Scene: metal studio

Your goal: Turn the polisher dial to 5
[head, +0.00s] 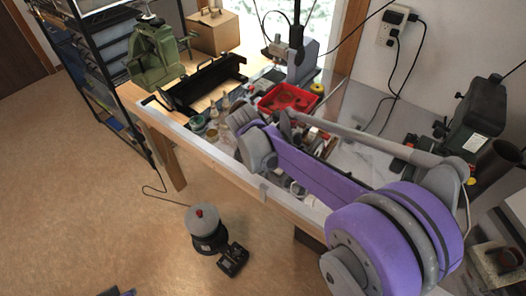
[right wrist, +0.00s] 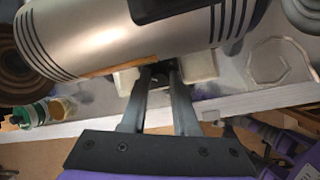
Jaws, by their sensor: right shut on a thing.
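The polisher (right wrist: 110,40) fills the top of the right wrist view as a large silver cylinder with dark vent slots. Its small dark dial (right wrist: 163,74) shows below the body, partly covered by my fingertips. My right gripper (right wrist: 160,78) is shut on the dial from the table's front side. The number the dial points to cannot be read. In the head view my right arm covers most of the polisher and the gripper's tips. My left gripper is not in view.
A green-capped jar (right wrist: 32,113) stands left of the fingers by the table edge (right wrist: 250,101). In the head view a red tray (head: 288,98), a black rack (head: 205,85) and a green machine (head: 157,55) stand on the crowded bench. The floor (head: 90,200) at left is clear.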

